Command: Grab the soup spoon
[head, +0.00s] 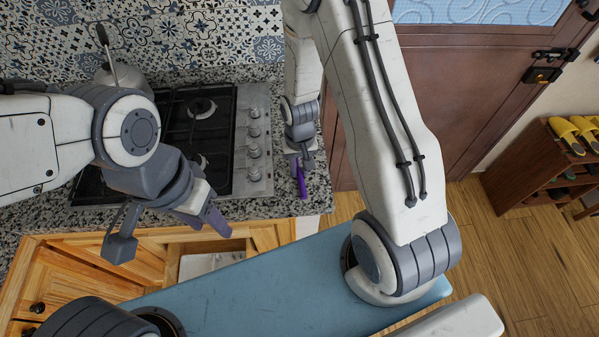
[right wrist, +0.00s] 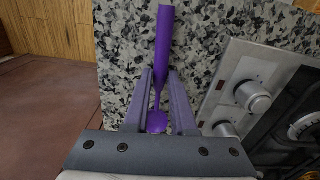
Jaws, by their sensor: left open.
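The purple soup spoon (head: 302,186) is at the right end of the speckled counter, near its front corner. In the right wrist view the spoon (right wrist: 165,45) has its handle pointing away and its bowl close to the palm. My right gripper (head: 300,168) is over the counter with its fingers drawn close together on both sides of the spoon. In the right wrist view the fingertips (right wrist: 160,74) meet the handle. I cannot tell whether the spoon is lifted off the counter. My left gripper (head: 165,228) is open and empty, in front of the stove.
The black and steel stove (head: 253,140) with knobs lies left of the spoon. A kettle (head: 122,72) stands at the back left. An open drawer (head: 208,262) shows below the counter. A brown door (head: 455,80) and a shoe rack (head: 540,165) are at the right.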

